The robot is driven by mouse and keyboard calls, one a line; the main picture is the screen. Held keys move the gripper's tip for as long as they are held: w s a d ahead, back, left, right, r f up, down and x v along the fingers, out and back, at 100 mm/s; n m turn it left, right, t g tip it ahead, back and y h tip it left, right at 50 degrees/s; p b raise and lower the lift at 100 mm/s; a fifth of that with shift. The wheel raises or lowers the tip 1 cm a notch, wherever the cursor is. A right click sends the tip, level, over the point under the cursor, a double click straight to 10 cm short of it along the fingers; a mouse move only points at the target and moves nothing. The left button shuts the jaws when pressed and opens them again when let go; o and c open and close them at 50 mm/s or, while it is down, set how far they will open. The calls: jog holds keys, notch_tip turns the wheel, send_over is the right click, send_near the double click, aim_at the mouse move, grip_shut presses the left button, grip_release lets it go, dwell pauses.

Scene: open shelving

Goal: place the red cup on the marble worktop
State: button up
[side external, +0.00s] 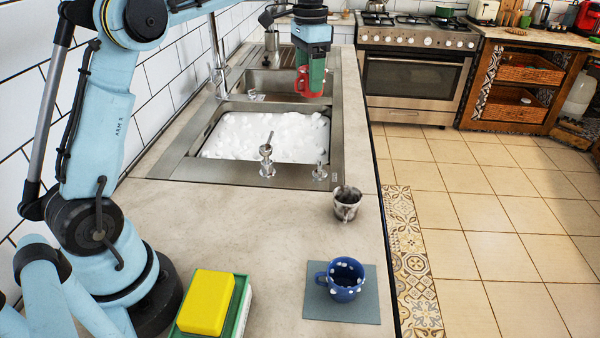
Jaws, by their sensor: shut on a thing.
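The red cup (301,84) hangs in my gripper (311,74) at the top middle, over the right part of the far sink basin. My gripper points down and is shut on the cup. A green part of the gripper hides some of the cup, so I cannot tell exactly where the fingers meet it. The pale grey marble worktop (250,222) runs from the front of the view back around the sink.
The near basin (265,134) is full of white foam. A grey metal cup (347,203) stands on the worktop's right side. A blue spotted mug (343,279) sits on a grey-blue mat (372,308). A yellow sponge (206,302) lies front left.

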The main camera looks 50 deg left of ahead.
jog(key=s+d+r+m, duration=0.2)
jog(key=s+d, duration=0.3)
jog(key=d, duration=0.6)
jog(key=s+d+f+m, duration=0.1)
jog(key=s+d+m, duration=0.4)
jog(key=s+d, duration=1)
jog(key=s+f+m, duration=0.3)
jog(key=s+f, duration=0.2)
jog(key=s, duration=0.8)
jog(key=w+a+f, duration=0.2)
jog(key=w+f, duration=0.1)
jog(key=f, duration=0.1)
jog(key=w+a+f, duration=0.2)
jog(key=a+f, duration=0.1)
jog(key=w+a+f, duration=0.3)
jog(key=f, duration=0.1)
jog(key=shift+w+a+f, duration=0.2)
jog(key=shift+w+f, duration=0.1)
jog(key=shift+w, duration=0.05)
jog(key=shift+f, duration=2)
jog(key=shift+f, duration=0.2)
